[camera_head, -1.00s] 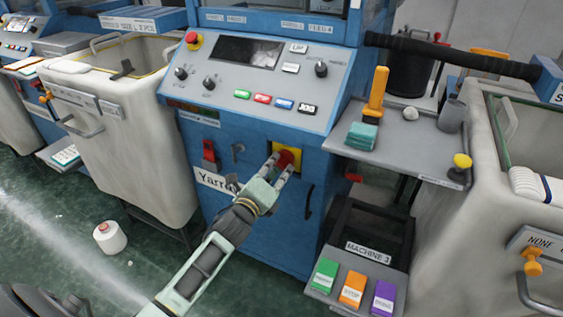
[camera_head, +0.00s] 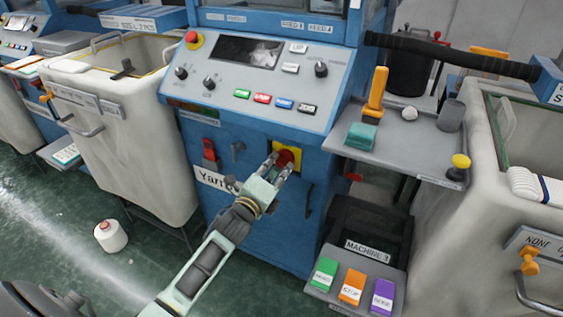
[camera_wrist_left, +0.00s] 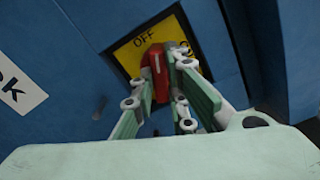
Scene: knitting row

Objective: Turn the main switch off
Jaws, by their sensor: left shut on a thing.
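The main switch is a red rotary knob (camera_head: 285,158) on a yellow plate (camera_head: 295,150), on the blue front of the machine. In the left wrist view the red knob (camera_wrist_left: 157,75) stands in front of the yellow plate (camera_wrist_left: 130,56), which reads OFF at its upper left and has more lettering, partly hidden, at its right. My left gripper (camera_head: 280,163) is at the knob, its fingers shut on it; the left wrist view shows the fingers (camera_wrist_left: 165,85) on either side of the knob. My right gripper is not in view.
Above is a control panel (camera_head: 265,85) with several buttons and a red emergency stop (camera_head: 193,40). A grey shelf (camera_head: 420,145) juts out at right. A pedal box (camera_head: 345,255) stands below right. A yarn cone (camera_head: 110,236) is on the floor at left.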

